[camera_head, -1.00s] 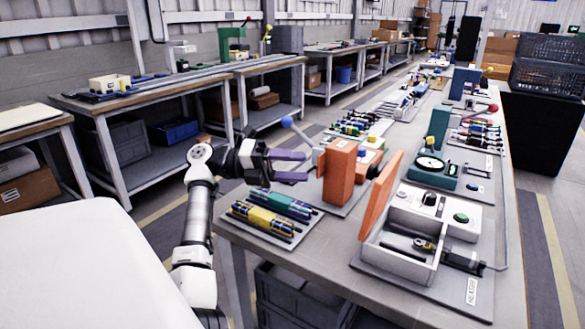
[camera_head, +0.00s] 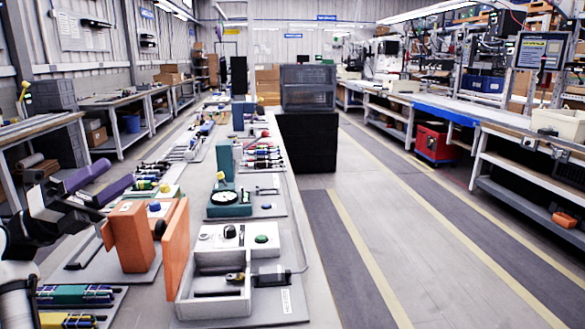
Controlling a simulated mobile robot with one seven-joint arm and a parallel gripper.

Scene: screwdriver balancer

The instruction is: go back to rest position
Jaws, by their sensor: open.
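My gripper (camera_head: 98,190) is at the left edge of the head view. Its two purple-grey fingers are apart and nothing shows between them. It is above the left side of the long workbench (camera_head: 300,235), to the left of the orange block fixture (camera_head: 130,238). My arm comes in from the lower left, and most of it is cut off by the picture edge.
On the bench are a white open box with an orange lid (camera_head: 172,255), a green press-like device (camera_head: 225,182), and green and yellow tool sets (camera_head: 72,296). Black crates (camera_head: 307,100) stand at the bench's far right. The striped floor (camera_head: 400,230) to the right is clear.

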